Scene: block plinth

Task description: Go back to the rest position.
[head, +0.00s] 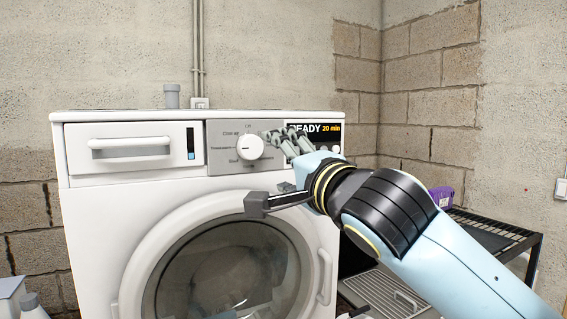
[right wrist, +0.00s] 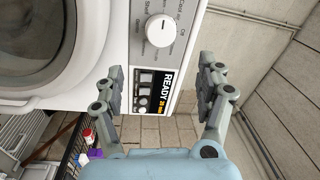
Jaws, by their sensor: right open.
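My right gripper (head: 286,140) is raised in front of the washing machine's control panel, just right of the white dial (head: 250,147). In the right wrist view the gripper (right wrist: 161,76) is open with nothing between its fingers, and the display (right wrist: 167,92) shows between them. I cannot tell whether a fingertip touches the panel. The dial (right wrist: 161,30) is clear of the fingers in that view. The display (head: 316,128) reads READY 20 min and is partly covered by the gripper. My left gripper is not in view.
The white washing machine (head: 88,215) stands against a concrete wall, its round door (head: 135,265) closed. A dark rack (head: 500,229) with a purple box (head: 441,196) is at the right, behind my arm.

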